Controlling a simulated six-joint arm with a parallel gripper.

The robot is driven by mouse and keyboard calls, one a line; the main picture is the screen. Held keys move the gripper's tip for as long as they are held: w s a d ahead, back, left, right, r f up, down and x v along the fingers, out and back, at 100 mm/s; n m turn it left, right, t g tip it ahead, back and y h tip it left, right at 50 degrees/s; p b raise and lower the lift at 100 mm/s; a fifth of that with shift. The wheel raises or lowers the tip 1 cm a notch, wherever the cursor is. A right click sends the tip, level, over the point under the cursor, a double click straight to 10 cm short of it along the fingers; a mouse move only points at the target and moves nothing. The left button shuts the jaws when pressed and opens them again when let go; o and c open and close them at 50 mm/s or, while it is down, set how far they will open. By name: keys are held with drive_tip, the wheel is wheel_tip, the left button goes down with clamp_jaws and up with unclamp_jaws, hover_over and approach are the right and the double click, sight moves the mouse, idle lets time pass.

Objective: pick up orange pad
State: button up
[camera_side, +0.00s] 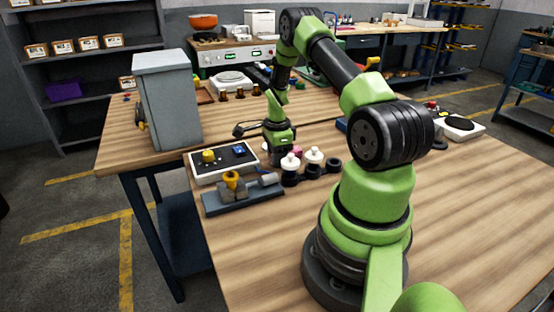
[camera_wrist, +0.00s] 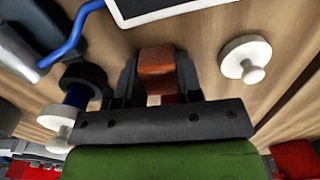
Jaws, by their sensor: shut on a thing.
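The orange pad (camera_wrist: 156,72) is a small block between the two dark fingers of my gripper (camera_wrist: 157,68) in the wrist view. The fingers are shut on it, one on each side. A red patch shows just below the pad, close to the gripper body. In the side view my gripper (camera_side: 278,148) points down over the wooden table, behind white-topped knobs. The pad cannot be made out there. Whether it touches the table or is lifted I cannot tell.
White knobs (camera_side: 290,162) and black rings (camera_side: 333,165) stand close to my gripper. A panel with a yellow knob (camera_side: 222,160) and a grey fixture (camera_side: 243,198) lie to its left. A tall grey cabinet (camera_side: 172,105) stands farther left.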

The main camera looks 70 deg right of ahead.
wheel_tip(320, 180, up, 10)
drive_tip(key=shift+r, duration=0.1)
idle(0.4)
